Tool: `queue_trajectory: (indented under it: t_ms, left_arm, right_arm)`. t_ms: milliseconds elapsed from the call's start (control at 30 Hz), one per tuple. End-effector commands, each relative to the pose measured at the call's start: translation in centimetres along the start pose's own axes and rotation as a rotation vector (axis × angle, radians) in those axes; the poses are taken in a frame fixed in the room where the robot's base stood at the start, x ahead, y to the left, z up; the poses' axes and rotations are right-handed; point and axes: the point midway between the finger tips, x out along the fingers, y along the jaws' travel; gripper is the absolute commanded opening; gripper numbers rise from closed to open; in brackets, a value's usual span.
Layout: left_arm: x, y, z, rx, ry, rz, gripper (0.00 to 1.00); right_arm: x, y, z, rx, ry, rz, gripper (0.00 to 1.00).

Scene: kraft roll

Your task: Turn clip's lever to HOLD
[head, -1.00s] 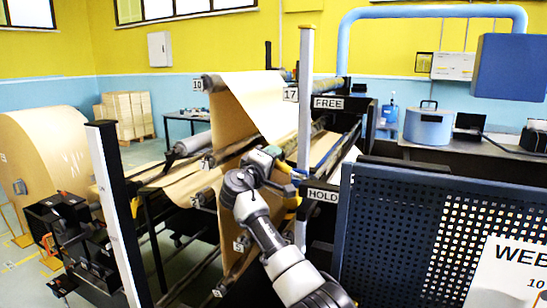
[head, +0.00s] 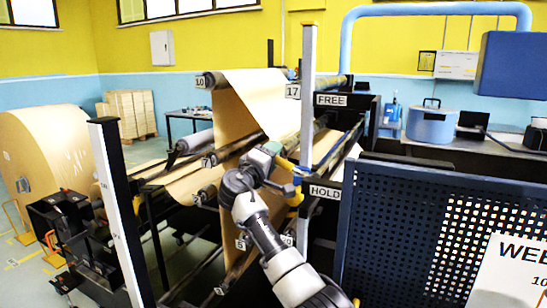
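The FREE label (head: 331,100) sits high on the machine frame, right of the upright post. The HOLD label (head: 325,192) is lower on the same side. A yellow part that looks like the clip's lever (head: 296,198) shows just left of the HOLD label. My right gripper (head: 285,163), on the arm rising from the bottom, is at this yellow part, in front of the paper web. The fingers are small and overlap the yellow and blue parts, so their opening and any contact are unclear. My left gripper is not in view.
A pale upright post (head: 307,90) stands close beside my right gripper. A blue perforated guard panel (head: 420,235) fills the lower right. The kraft paper web (head: 250,95) runs over rollers behind the arm. A large kraft roll (head: 45,150) stands at the left.

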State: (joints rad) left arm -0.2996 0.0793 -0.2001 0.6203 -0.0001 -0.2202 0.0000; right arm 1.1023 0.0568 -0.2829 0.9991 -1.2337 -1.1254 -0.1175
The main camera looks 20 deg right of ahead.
Motion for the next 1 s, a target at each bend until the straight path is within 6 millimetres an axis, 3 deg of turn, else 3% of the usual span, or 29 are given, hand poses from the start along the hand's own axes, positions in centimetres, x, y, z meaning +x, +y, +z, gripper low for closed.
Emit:
queue_trajectory:
  t_ms: [200,433,600,1000]
  left_arm:
    - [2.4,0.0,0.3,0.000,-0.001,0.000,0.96]
    - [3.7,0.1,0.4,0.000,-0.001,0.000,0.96]
    - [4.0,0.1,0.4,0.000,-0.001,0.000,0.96]
    - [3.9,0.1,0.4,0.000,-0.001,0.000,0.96]
  right_arm:
    - [-4.7,-0.7,0.1,0.003,0.004,-0.004,0.48]
    - [-8.4,-0.5,0.0,0.000,0.002,-0.002,0.48]
    - [-9.6,-0.3,0.0,-0.001,0.002,-0.003,0.48]
    - [-9.6,-0.2,0.0,-0.002,0.001,-0.002,0.48]
